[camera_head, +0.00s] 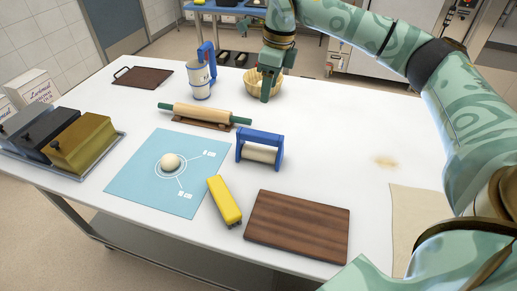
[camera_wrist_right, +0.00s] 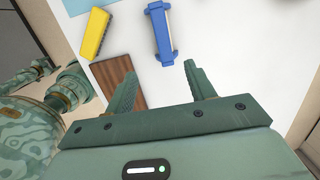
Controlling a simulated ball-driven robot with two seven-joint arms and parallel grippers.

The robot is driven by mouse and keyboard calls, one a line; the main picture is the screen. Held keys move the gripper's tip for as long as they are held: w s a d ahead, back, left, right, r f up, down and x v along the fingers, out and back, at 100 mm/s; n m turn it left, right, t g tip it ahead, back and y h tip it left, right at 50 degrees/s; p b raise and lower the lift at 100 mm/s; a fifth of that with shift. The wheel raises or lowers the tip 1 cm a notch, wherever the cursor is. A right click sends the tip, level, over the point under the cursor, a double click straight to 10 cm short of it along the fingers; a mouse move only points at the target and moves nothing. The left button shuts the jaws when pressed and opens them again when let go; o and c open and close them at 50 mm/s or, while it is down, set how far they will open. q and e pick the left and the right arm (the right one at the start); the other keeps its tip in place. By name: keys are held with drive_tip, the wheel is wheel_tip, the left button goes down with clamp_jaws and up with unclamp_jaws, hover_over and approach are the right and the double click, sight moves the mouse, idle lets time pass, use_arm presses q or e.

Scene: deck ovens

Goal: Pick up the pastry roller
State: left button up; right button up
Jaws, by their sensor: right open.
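The pastry roller (camera_head: 259,156) has a blue frame and handle around a pale cylinder. It stands on the white table, right of the blue mat. It also shows in the right wrist view (camera_wrist_right: 160,34), ahead of the fingers and apart from them. My right gripper (camera_head: 269,90) is raised at the back of the table, in front of part of the wicker basket in the head view. Its two fingers (camera_wrist_right: 159,72) are spread with nothing between them. My left gripper is not in view.
A yellow tool (camera_head: 224,200) and a brown board (camera_head: 297,226) lie in front of the roller. A rolling pin (camera_head: 205,114), a blue-handled mug (camera_head: 201,79) and a basket (camera_head: 257,85) are behind. Dough (camera_head: 170,161) sits on the mat (camera_head: 130,190). The table's right side is mostly clear.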

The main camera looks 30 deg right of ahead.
drive_tip(key=b, duration=0.2)
approach(259, 141)
drive_tip(key=f+b, duration=0.1)
drive_tip(key=f, duration=0.1)
drive_tip(key=w+f+b, duration=0.1)
drive_tip(key=f, duration=0.1)
drive_tip(key=f+b, duration=0.1)
drive_tip(key=f, duration=0.1)
drive_tip(key=shift+w+d+f, duration=0.25)
drive_tip(key=shift+w, duration=0.1)
drive_tip(key=f+b, duration=0.1)
drive_tip(key=f, duration=0.1)
drive_tip(key=w+f+b, duration=0.1)
drive_tip(key=f, duration=0.2)
drive_tip(key=shift+a+f, duration=0.1)
drive_tip(key=shift+a, duration=0.1)
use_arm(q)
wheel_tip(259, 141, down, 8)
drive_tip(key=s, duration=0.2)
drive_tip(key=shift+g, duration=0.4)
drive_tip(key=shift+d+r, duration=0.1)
use_arm(e)
drive_tip(key=c, duration=1.2)
